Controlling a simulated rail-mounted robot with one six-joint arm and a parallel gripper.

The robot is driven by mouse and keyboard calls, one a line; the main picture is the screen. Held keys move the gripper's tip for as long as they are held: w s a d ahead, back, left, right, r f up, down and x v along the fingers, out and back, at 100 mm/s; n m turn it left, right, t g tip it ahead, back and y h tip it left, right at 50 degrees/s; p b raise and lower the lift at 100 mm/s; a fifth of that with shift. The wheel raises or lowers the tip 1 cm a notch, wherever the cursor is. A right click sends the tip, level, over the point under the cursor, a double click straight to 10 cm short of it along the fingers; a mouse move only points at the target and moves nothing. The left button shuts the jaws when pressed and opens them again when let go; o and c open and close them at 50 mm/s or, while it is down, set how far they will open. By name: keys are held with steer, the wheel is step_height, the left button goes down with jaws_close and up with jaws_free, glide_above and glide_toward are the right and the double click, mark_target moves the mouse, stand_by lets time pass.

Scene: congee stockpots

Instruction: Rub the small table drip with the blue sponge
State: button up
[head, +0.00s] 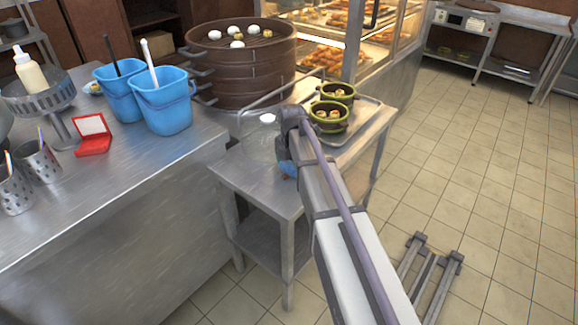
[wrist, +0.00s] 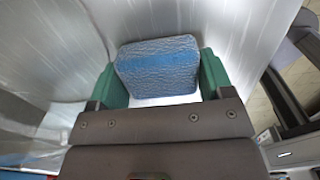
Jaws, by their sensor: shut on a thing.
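The blue sponge (wrist: 158,68) is held between the two green fingers of my gripper (wrist: 157,82) in the wrist view. In the head view a small blue part of the sponge (head: 286,167) shows beside the end of my arm. It is low over the small steel table (head: 245,178); I cannot tell whether it touches the top. No drip can be made out in the wrist view; my arm and the sponge hide part of the tabletop.
A tray (head: 368,122) with two green pots (head: 329,116) stands at the table's back right. A large brown steamer (head: 240,65) stands behind. Two blue buckets (head: 163,102) and a red box (head: 93,135) are on the left counter (head: 100,200). The tiled floor at right is mostly clear.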

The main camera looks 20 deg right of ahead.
steer(key=w+d, duration=0.1)
steer(key=d, duration=0.1)
steer(key=shift+w+d, duration=0.35)
steer(key=shift+w, duration=0.05)
steer(key=shift+f, duration=0.1)
steer(key=shift+s+a, duration=0.1)
